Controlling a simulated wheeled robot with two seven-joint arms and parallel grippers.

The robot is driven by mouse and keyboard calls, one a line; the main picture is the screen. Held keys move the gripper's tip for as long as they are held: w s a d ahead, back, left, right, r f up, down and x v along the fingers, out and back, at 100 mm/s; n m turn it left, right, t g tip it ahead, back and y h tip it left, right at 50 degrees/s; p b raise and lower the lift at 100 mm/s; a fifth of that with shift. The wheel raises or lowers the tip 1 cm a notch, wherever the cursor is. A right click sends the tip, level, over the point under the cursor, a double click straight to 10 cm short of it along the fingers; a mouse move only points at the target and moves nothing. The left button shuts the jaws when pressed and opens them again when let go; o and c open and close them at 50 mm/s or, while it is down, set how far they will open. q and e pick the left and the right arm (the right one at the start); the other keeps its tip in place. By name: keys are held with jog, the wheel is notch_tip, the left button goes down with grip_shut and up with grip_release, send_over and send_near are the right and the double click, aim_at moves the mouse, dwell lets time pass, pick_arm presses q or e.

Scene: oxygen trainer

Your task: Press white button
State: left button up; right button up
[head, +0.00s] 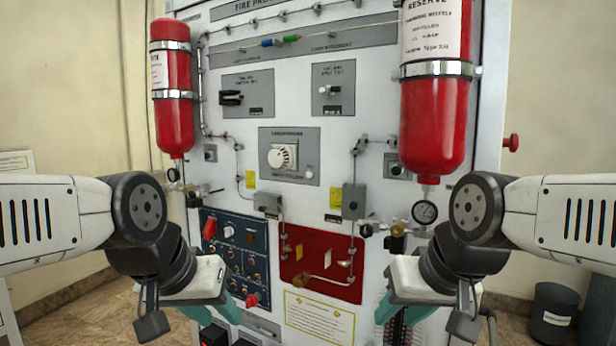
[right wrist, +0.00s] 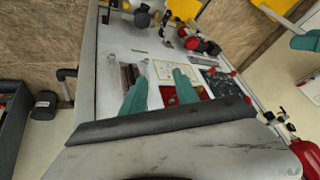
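The upright white trainer panel (head: 370,100) faces me. A round white knob (head: 283,156) sits on a grey plate at its middle, with a small pale button (head: 309,172) at its lower right. Another small white round control (head: 228,232) is on the blue panel (head: 250,284) at lower left. I cannot tell which is the white button meant. My left gripper (head: 222,308) is low in front of the blue panel; its finger gap is unclear. My right gripper (head: 422,312) is low at the right, its teal fingers apart and empty in the right wrist view (right wrist: 160,76). Neither visibly touches a control.
Red cylinders hang at the left (head: 174,100) and right (head: 435,110) of the panel. A red panel (head: 325,262) with pipework lies between my grippers. Gauges (head: 425,212) and valves stick out. A dark bin (head: 553,308) stands at right. The space before the panel's middle is clear.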

grip_shut()
dwell(1.8)
